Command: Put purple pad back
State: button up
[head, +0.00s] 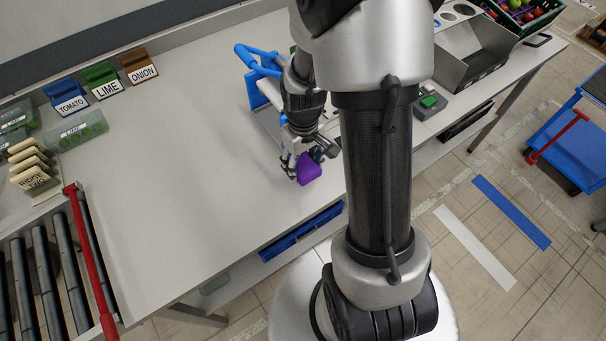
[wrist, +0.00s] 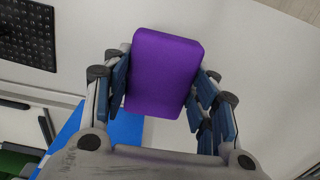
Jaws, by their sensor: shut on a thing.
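The purple pad (wrist: 162,75) is a small block with rounded corners. My gripper (wrist: 163,92) is shut on it, with a finger against each side, in the wrist view. In the head view the purple pad (head: 309,169) shows below my gripper (head: 300,160), over the front part of the white table (head: 190,200). I cannot tell whether the pad touches the table. Part of the pad is hidden by the fingers.
A device with a blue handle (head: 258,60) stands behind my gripper. Tomato (head: 68,98), lime (head: 104,86) and onion (head: 140,68) signs stand at the back left. Rollers with a red bar (head: 90,260) are at the left. A green button box (head: 428,103) is at the right. The table's middle is clear.

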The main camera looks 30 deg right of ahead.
jog(key=shift+f+b, duration=0.65)
jog(key=shift+f, duration=1.55)
jog(key=shift+f, duration=0.2)
jog(key=o, duration=1.3)
jog(key=shift+r, duration=0.1)
notch_tip(320, 180, up, 12)
jog(key=p, duration=0.4)
notch_tip(320, 180, up, 6)
jog(key=a+f, duration=0.1)
jog(key=a, duration=0.1)
notch_tip(320, 180, up, 7)
jog(key=t, duration=0.2)
send_over(303, 173)
jog(key=s+a, duration=0.1)
jog(key=a, duration=0.3)
jog(key=s+a+r+t, duration=0.1)
jog(key=s+r, duration=0.1)
jog(key=s, duration=0.1)
jog(key=s+a+r, duration=0.2)
jog(key=s+r, duration=0.1)
jog(key=s+a+r+t, duration=0.1)
jog(key=s+a+r, duration=0.1)
jog(key=s, duration=0.2)
jog(key=shift+a+r+t, duration=0.1)
jog(key=shift+r+t, duration=0.2)
jog(key=shift+r, duration=0.1)
